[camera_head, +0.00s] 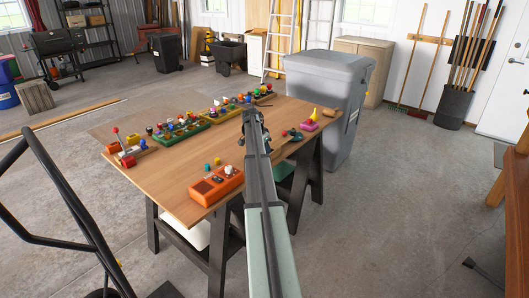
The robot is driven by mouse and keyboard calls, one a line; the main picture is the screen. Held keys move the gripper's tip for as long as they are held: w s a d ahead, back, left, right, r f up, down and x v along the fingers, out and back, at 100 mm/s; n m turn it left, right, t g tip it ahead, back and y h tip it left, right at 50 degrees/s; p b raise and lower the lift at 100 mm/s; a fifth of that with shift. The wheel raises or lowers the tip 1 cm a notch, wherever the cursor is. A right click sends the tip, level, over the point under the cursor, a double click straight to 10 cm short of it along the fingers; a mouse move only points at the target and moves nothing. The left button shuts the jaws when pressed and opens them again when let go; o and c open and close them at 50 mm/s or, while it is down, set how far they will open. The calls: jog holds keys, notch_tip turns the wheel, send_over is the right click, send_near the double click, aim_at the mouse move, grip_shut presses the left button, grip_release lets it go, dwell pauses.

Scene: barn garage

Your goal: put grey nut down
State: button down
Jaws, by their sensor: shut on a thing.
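My arm reaches from the bottom middle over the wooden table (170,178). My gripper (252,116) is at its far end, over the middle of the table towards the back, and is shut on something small. The held thing is too small and too hidden by the arm to make out, and I take it to be the grey nut. I cannot tell its height above the table.
An orange box (207,190) with small parts stands at the front edge. Several coloured bins (196,137) of small parts line the back. A pink tray (308,125) and a dark green item (292,135) lie right. The left middle is clear. A grey bin (330,85) stands behind.

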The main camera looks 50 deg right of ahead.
jog(key=shift+f, duration=0.8)
jog(key=shift+f, duration=0.1)
jog(key=c, duration=1.2)
grip_release()
jog(key=v, duration=1.2)
